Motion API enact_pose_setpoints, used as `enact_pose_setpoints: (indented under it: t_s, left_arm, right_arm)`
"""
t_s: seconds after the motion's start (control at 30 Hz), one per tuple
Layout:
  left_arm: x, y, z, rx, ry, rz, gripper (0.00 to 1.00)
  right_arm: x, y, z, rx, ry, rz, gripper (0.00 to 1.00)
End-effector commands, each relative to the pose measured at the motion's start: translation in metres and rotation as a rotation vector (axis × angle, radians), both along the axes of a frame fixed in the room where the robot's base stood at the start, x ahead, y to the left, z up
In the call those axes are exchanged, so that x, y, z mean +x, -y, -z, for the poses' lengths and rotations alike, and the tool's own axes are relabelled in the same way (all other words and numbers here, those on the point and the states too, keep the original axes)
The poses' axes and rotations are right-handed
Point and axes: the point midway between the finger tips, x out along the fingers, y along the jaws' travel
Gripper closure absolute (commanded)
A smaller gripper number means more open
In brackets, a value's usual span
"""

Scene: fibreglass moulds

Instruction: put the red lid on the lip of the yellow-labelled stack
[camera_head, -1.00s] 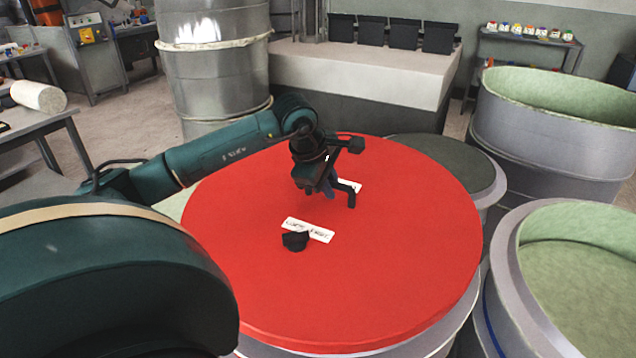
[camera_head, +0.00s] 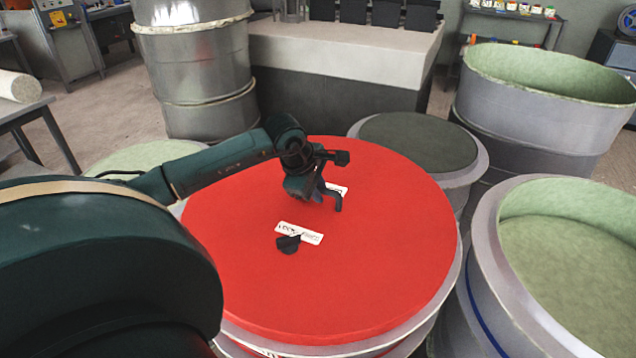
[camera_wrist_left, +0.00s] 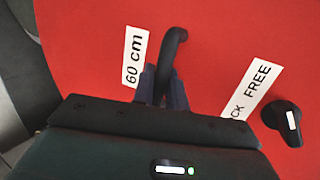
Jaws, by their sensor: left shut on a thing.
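The red lid (camera_head: 370,270) is a wide flat disc in the middle of the head view. My left gripper (camera_head: 322,192) is shut on the lid's black bar handle (camera_wrist_left: 175,45), which stands between its fingers in the left wrist view. A "60 cm" label (camera_wrist_left: 134,56) and a black lock knob (camera_head: 287,243) beside a white label (camera_head: 299,232) are on the lid. A grey rim (camera_head: 395,345) shows under the lid's front edge; I cannot tell whether they touch. The lid hides most of what is below, and no yellow label shows. My right gripper is not in view.
A dark-topped drum (camera_head: 474,170) stands close behind the lid. An open mould with a blue band (camera_head: 482,315) stands close at the right, and another open mould (camera_head: 530,120) behind it. A tall grey stack (camera_head: 195,60) stands at the back left.

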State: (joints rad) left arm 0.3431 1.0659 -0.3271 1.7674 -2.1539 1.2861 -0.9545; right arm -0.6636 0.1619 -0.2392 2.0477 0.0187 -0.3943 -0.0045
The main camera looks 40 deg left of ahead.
Motion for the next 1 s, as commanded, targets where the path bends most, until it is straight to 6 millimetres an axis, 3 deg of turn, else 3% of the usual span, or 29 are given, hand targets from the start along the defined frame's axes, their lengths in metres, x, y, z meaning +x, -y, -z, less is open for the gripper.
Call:
enact_pose_setpoints:
  t_s: [0.13, 0.17, 0.4, 0.77, 1.0]
  left_arm:
    - [0.002, 0.0, -0.002, 0.0, 0.009, 0.0, 1.0]
    - [0.0, 0.0, 0.0, 0.0, 0.001, 0.0, 0.84]
    - [0.0, 0.0, 0.0, 0.0, 0.0, 0.0, 0.64]
    - [-0.001, 0.0, 0.002, -0.001, 0.0, 0.0, 0.64]
    - [-0.022, -0.001, -0.036, 0.009, 0.003, 0.002, 0.64]
  right_arm:
    - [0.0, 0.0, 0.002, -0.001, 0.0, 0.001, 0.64]
    - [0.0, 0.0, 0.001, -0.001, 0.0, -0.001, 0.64]
    - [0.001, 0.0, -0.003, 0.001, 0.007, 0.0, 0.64]
    - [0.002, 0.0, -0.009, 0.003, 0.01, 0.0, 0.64]
    - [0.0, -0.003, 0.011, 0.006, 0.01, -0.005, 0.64]
